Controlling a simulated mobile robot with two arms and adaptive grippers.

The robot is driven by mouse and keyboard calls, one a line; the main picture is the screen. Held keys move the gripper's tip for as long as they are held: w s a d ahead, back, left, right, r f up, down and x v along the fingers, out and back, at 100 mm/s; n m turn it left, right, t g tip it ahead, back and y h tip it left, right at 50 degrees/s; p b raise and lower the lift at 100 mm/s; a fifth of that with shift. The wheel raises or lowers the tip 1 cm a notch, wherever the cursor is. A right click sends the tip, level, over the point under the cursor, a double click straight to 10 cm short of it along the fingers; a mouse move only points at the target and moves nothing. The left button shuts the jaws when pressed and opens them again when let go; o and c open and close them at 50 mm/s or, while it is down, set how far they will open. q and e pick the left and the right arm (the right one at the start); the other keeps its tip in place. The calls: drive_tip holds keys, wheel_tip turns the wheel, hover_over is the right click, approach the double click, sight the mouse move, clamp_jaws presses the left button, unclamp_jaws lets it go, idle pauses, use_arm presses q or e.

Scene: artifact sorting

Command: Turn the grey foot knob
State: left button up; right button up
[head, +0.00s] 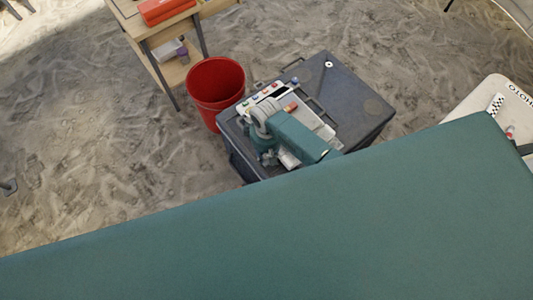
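A dark grey case (362,118) stands on the ground at the centre right of the head view. A pale panel (322,127) with small coloured knobs or buttons (268,90) lies on its top. I cannot pick out the grey foot knob with certainty. My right arm's end, with the gripper (259,117), is over the left part of the case top and covers part of the panel. Its fingers are too small and hidden to tell open from shut, or whether they touch anything. My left gripper is not in view.
A red bucket (216,86) stands close to the case's left side. A wooden table (178,22) with a red box (166,10) is at the top. A pale table (480,98) is at the right. Teal fills the lower foreground. Sandy ground at left is mostly clear.

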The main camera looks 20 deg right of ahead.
clamp_jaws()
drive_tip(key=shift+s+r+m+p, duration=0.1)
drive_tip(key=shift+s+m+p, duration=0.05)
drive_tip(key=shift+m+p, duration=0.9)
drive_tip(key=m+p, duration=0.1)
drive_tip(key=m, duration=0.1)
drive_tip(key=shift+m, duration=0.35)
drive_tip(key=m+p, duration=0.1)
drive_tip(key=m, duration=0.2)
drive_tip(key=shift+a+m+p, duration=0.1)
drive_tip(key=shift+m+p, duration=0.2)
drive_tip(key=shift+p, duration=0.1)
drive_tip(key=shift+f+m+p, duration=0.2)
drive_tip(key=shift+m+p, duration=0.2)
drive_tip(key=shift+m, duration=1.5)
drive_tip(key=shift+s+a, duration=0.1)
